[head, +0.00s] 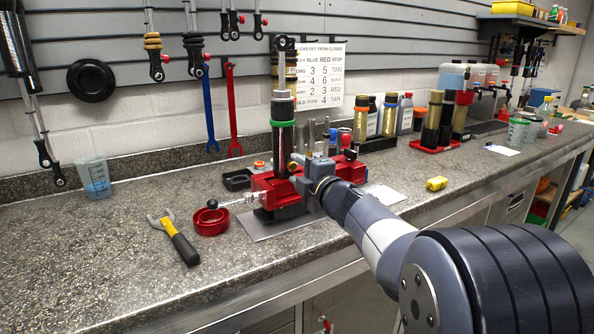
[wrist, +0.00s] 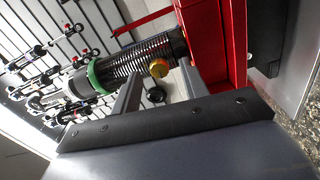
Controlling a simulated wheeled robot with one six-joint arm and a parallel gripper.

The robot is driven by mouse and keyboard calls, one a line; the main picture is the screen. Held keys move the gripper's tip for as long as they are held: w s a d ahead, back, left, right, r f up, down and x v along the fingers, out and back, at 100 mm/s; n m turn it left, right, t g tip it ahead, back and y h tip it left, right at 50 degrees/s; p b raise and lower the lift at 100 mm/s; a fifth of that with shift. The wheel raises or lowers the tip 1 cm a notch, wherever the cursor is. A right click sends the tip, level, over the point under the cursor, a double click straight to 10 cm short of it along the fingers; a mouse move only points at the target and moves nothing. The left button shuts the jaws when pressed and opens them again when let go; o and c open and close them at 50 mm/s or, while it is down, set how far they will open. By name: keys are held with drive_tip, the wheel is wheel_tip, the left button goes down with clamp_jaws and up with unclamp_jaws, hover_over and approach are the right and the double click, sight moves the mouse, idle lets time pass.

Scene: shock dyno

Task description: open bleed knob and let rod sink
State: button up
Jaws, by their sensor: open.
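A shock (head: 284,150) with a green ring (head: 282,123) stands upright in a red vise (head: 270,187) on the bench. In the wrist view the shock (wrist: 145,55) lies slanted across the picture, next to the red vise (wrist: 215,40). A small gold knob (wrist: 159,68) sticks out of its side; the knob shows in the head view (head: 293,167) too. A silver part (head: 283,94) tops the body, below the upper eye (head: 281,43). My gripper (head: 304,168) is open, its fingers (wrist: 160,82) on either side of the knob. Finger contact is unclear.
A clear cup (head: 95,177) stands further left. Bottles (head: 388,115) stand behind.

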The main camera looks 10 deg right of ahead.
drive_tip(key=v, duration=1)
drive_tip(key=x, duration=1.1)
drive_tip(key=shift+s, duration=0.1)
drive_tip(key=shift+s, duration=0.1)
